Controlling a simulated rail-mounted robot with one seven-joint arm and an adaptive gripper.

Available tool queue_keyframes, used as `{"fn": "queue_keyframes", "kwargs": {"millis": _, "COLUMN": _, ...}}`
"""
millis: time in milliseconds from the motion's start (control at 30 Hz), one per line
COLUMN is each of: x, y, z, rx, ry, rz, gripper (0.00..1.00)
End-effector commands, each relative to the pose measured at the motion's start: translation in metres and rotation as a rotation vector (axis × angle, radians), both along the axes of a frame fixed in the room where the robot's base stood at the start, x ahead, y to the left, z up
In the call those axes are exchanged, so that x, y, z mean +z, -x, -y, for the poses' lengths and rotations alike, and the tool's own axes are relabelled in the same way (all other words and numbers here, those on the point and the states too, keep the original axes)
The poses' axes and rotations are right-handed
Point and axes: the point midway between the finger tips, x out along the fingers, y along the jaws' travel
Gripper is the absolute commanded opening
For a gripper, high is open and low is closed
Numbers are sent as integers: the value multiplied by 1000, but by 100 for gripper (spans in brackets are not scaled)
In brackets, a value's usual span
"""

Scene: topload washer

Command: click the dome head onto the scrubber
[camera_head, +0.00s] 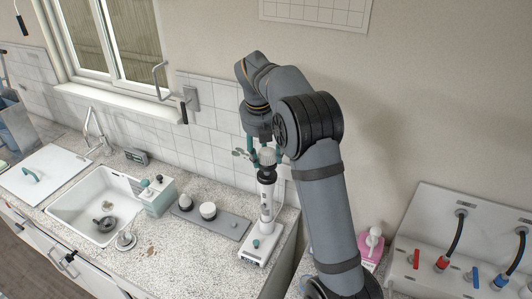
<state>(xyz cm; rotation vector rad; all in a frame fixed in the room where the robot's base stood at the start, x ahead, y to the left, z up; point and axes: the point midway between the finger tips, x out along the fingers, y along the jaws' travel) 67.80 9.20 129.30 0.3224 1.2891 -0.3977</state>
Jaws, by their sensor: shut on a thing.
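The scrubber (267,200) is a white handle with a dark ring near its top. It stands upright on a white base (262,249) with a teal knob, near the right end of the counter. My gripper (267,156) points down above it, with teal fingers shut on a pale, ridged head (268,156), seemingly the dome head. The head is right over the scrubber's top. I cannot tell whether it touches or is seated, because the view is small and the fingers partly cover it.
A grey tray (232,226) left of the base carries two white-topped heads (184,201) (208,211). A pale green box (157,196) stands beside the sink (97,205). The tiled wall is close behind. A pink-labelled bottle (371,243) stands right of my arm.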

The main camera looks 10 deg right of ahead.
Motion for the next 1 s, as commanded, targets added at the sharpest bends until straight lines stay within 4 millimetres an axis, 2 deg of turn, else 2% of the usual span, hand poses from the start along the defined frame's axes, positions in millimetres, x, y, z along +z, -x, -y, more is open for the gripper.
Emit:
{"fn": "queue_keyframes", "kwargs": {"millis": 567, "x": 0, "y": 0, "z": 0, "rx": -1, "ry": -4, "rz": -2, "gripper": 21}}
{"fn": "queue_keyframes", "kwargs": {"millis": 1000, "x": -9, "y": 0, "z": 0, "rx": -1, "ry": -4, "rz": -2, "gripper": 21}}
